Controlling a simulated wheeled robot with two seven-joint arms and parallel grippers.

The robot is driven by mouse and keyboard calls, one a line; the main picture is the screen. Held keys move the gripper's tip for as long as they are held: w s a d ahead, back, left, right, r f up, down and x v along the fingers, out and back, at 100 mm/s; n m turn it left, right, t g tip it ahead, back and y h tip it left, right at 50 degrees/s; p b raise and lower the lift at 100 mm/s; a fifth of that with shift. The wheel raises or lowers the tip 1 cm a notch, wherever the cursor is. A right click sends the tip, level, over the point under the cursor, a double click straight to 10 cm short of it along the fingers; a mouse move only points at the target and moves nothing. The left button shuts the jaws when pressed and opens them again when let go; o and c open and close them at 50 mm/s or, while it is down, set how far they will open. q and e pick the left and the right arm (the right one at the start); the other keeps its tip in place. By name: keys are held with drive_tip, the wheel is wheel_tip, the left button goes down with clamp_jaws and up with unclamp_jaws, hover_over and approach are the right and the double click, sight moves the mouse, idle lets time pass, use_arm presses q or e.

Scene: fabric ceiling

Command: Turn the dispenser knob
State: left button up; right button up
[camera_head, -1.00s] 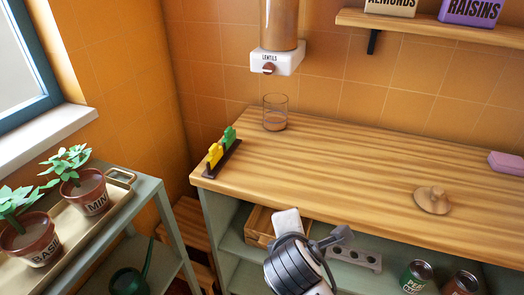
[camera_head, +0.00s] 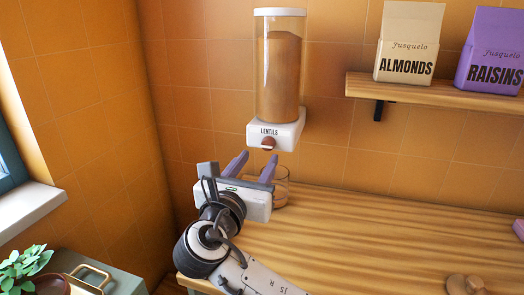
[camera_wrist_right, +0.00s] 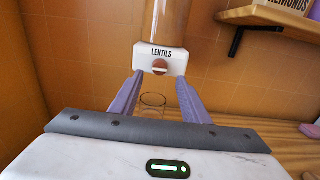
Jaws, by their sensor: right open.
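The lentil dispenser (camera_head: 278,80) hangs on the tiled wall, a clear tube of brown lentils over a white base labelled LENTILS. Its round brown knob (camera_head: 268,143) is on the front of the base; in the right wrist view the knob (camera_wrist_right: 160,68) shows a pale bar lying about level. My right gripper (camera_head: 253,164) is open and empty, its purple fingers pointing up towards the knob from below and in front, apart from it. A clear glass (camera_head: 282,188) stands on the counter under the dispenser, partly hidden behind the gripper. My left gripper is not in view.
The wooden counter (camera_head: 370,240) is mostly clear, with a round wooden piece (camera_head: 465,284) at the lower right. A wall shelf (camera_head: 430,92) holds an almonds bag (camera_head: 408,45) and a raisins bag (camera_head: 492,50). A potted plant (camera_head: 25,268) stands at lower left.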

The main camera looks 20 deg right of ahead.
sight(266, 148)
drive_tip(key=x, duration=0.4)
drive_tip(key=shift+w+d, duration=0.2)
drive_tip(key=shift+w, duration=0.05)
drive_tip(key=c, duration=1.1)
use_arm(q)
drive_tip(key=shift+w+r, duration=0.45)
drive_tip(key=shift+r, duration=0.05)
use_arm(e)
drive_tip(key=shift+o, duration=0.2)
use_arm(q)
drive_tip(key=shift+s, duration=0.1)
use_arm(e)
drive_tip(key=shift+m, duration=0.4)
